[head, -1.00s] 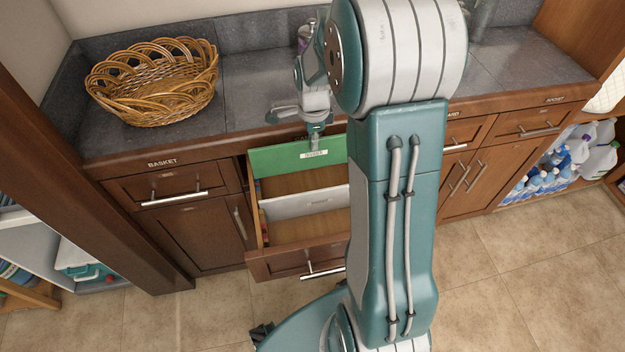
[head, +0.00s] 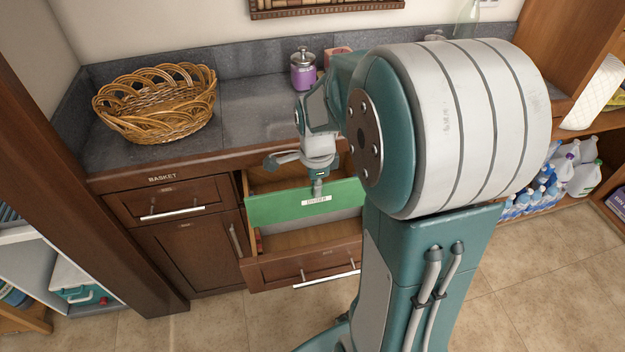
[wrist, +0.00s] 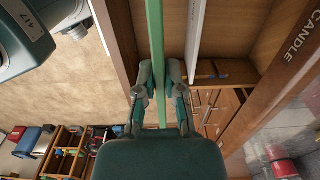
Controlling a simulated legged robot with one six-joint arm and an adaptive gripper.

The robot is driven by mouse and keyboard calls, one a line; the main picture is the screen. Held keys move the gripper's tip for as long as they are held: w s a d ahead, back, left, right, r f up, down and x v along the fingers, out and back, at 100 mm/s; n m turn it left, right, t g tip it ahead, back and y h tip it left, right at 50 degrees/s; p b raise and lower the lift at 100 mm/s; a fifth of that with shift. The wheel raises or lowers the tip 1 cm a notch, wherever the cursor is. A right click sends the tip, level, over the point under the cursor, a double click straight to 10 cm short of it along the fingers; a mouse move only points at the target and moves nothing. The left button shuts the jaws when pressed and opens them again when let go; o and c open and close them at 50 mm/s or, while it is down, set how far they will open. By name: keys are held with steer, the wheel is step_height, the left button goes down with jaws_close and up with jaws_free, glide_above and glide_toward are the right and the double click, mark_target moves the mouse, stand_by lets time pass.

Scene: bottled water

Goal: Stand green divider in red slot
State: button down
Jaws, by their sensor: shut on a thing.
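The green divider (head: 275,208) is a wide flat panel with a white label, held upright across the open drawer (head: 300,265). My gripper (head: 318,190) is shut on its top edge near the label. In the wrist view the green divider (wrist: 156,50) runs edge-on between my fingertips (wrist: 160,85). A grey-white divider (head: 345,226) stands in the drawer, mostly covered by the green one in the head view. In the wrist view this grey divider (wrist: 195,40) lies just right of the green one. A small red mark (head: 258,241) shows at the drawer's left side; I cannot make out a slot there.
A wicker basket (head: 157,103) and a purple jar (head: 303,70) stand on the grey counter (head: 245,100). The counter edge is just behind the drawer. Bottles (head: 580,175) fill a low shelf at right. The tiled floor in front is clear.

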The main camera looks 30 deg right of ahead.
mark_target(319, 203)
steer(key=shift+s+d+f, duration=0.1)
steer(key=shift+s+d, duration=0.05)
steer(key=shift+d, duration=0.45)
steer(key=shift+a+f, duration=0.4)
steer(key=shift+f, duration=0.4)
steer(key=shift+a+f, duration=0.1)
steer(key=shift+f, duration=0.65)
steer(key=shift+d+f, duration=0.15)
steer(key=shift+f, duration=0.4)
steer(key=shift+d+f, duration=0.15)
steer(key=shift+f, duration=0.55)
steer(key=shift+a, duration=0.2)
steer(key=shift+d, duration=0.15)
step_height(319, 203, down, 10)
steer(key=shift+r, duration=0.25)
stand_by(3.0)
